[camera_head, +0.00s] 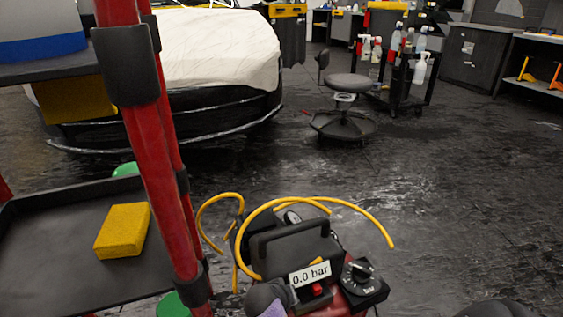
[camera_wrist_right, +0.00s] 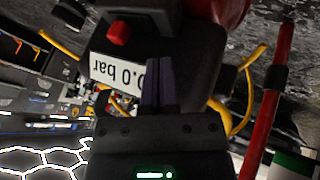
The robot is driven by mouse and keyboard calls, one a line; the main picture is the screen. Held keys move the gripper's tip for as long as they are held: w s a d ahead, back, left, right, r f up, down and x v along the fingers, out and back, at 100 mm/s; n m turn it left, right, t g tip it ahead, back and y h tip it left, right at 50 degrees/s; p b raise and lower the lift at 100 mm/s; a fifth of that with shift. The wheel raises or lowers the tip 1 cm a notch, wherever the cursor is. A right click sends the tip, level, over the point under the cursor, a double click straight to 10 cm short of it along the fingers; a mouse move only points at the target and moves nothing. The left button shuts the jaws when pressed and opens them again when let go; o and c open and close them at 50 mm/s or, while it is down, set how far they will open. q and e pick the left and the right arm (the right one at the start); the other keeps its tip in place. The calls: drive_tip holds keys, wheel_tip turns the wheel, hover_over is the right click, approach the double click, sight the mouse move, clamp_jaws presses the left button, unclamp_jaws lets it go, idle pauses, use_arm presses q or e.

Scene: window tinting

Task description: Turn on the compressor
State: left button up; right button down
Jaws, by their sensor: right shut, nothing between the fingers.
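The compressor (camera_head: 300,245) stands on the floor at the bottom middle of the head view. It has a black handle, a label reading 0.0 bar (camera_head: 310,274), a red button (camera_head: 317,290) and a black dial (camera_head: 362,280) on its right. The wrist view is upside down and shows the label (camera_wrist_right: 112,72) and the button (camera_wrist_right: 119,33). My right gripper (camera_wrist_right: 161,62) is shut and empty, in front of the label's "0.0" end, beside the button. Whether it touches the panel cannot be told. My left gripper is not in view.
A red-posted cart with a black shelf (camera_head: 50,250) stands close on the left, holding a yellow sponge (camera_head: 122,230). A yellow hose (camera_head: 350,210) loops around the compressor. A stool (camera_head: 345,100) and a covered car (camera_head: 215,50) stand behind.

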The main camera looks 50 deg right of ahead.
drive_tip(key=p+v, duration=0.3)
drive_tip(key=v, duration=0.3)
drive_tip(key=shift+r, duration=0.1)
